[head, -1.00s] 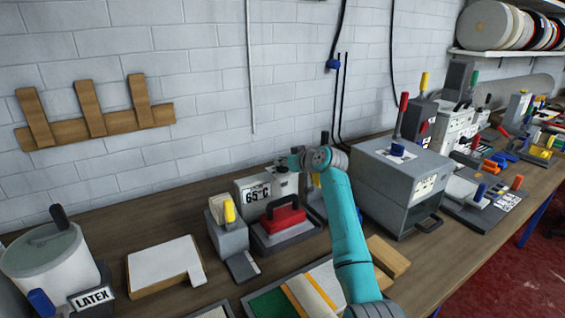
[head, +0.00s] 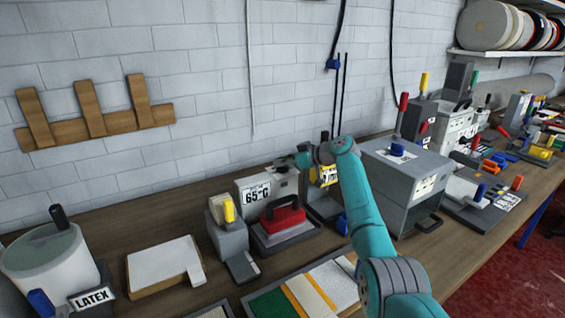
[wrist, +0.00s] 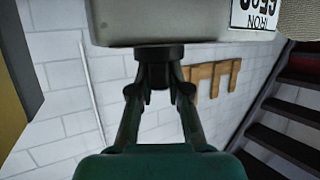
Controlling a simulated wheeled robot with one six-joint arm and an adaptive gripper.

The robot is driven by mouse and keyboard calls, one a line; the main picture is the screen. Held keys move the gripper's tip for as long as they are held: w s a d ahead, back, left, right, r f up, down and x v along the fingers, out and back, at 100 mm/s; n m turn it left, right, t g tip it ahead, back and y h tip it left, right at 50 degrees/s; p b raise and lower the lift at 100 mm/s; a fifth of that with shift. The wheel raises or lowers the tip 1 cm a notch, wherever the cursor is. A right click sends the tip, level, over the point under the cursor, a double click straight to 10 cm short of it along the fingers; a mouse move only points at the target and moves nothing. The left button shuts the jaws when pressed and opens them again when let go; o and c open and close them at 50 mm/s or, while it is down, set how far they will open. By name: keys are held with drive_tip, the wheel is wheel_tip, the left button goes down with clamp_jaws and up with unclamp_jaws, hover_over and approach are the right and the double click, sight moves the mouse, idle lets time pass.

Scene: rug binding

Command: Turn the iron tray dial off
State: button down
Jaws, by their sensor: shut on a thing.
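The iron tray unit is a pale grey box (head: 250,187) with a label reading 65°C, standing at the back of the bench by the wall. In the wrist view the box (wrist: 190,22) fills the top and its label is upside down. A dark round dial (wrist: 158,52) sticks out from the box there. My gripper (wrist: 160,78) is shut on the dial, one finger on each side. The dial's pointer and markings cannot be made out.
A grey block with a yellow lever (head: 229,211) stands to the left, and a large grey machine (head: 385,190) to the right. The wall is close behind.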

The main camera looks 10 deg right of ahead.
drive_tip(key=shift+f, duration=0.1)
drive_tip(key=c, duration=1.1)
unclamp_jaws()
drive_tip(key=v, duration=1.2)
